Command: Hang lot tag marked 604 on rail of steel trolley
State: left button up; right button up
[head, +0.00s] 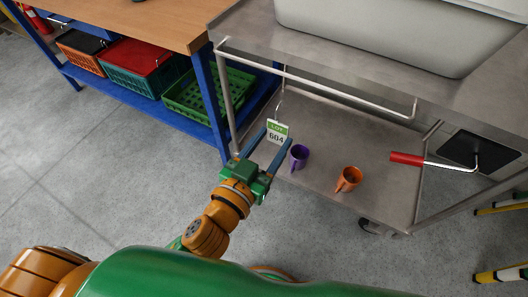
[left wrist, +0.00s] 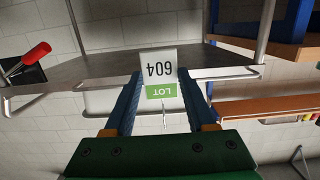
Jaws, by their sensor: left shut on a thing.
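The lot tag (head: 277,133) is a white card with a green LOT band and the number 604. My left gripper (head: 266,146) is shut on it, with a blue finger on each side. In the left wrist view the tag (left wrist: 160,68) appears upside down between the fingers (left wrist: 158,95). A thin wire hook (head: 279,107) rises from the tag. The rail (head: 320,89) of the steel trolley (head: 240,28) runs along its near side, below the top. The hook's upper end appears just below the rail; I cannot tell whether they touch. My right gripper is not in view.
A red-handled bent bar (head: 407,158) is at the right. A blue-framed wooden bench (head: 150,20) with crates, including a green crate (head: 200,100), stands left. A large pale basin (head: 390,35) sits on top.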

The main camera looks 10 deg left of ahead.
pick_arm(q)
jog(key=b+x, duration=0.2)
jog(key=x, duration=0.9)
jog(key=shift+f, duration=0.25)
jog(key=shift+w, duration=0.1)
jog(key=o, duration=1.4)
